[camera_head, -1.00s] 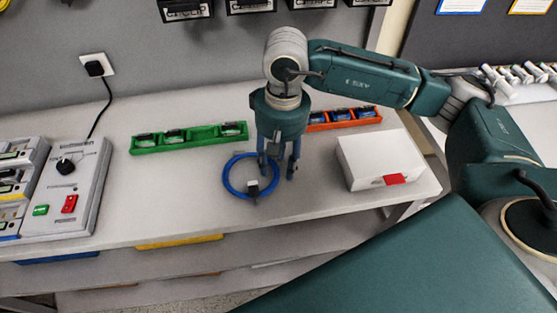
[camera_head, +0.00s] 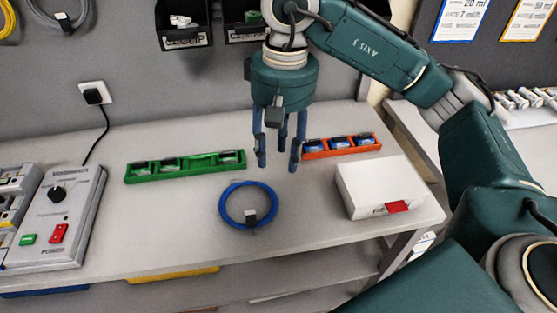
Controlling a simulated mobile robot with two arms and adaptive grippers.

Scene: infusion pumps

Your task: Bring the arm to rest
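My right gripper (camera_head: 278,158) hangs above the table (camera_head: 150,235), its fingers pointing down and spread apart with nothing between them. A coiled blue cable (camera_head: 224,219) with a dark clip lies on the table below and a little left of the fingers, apart from them. The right arm comes in from the right side of the head view. My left gripper is not in view.
A green tray (camera_head: 200,174) and an orange tray (camera_head: 327,153) stand at the back. A white box (camera_head: 382,180) with a red label is at right, and a grey power unit (camera_head: 75,235) at left. Bins (camera_head: 185,43) hang on the wall. The table's front middle is clear.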

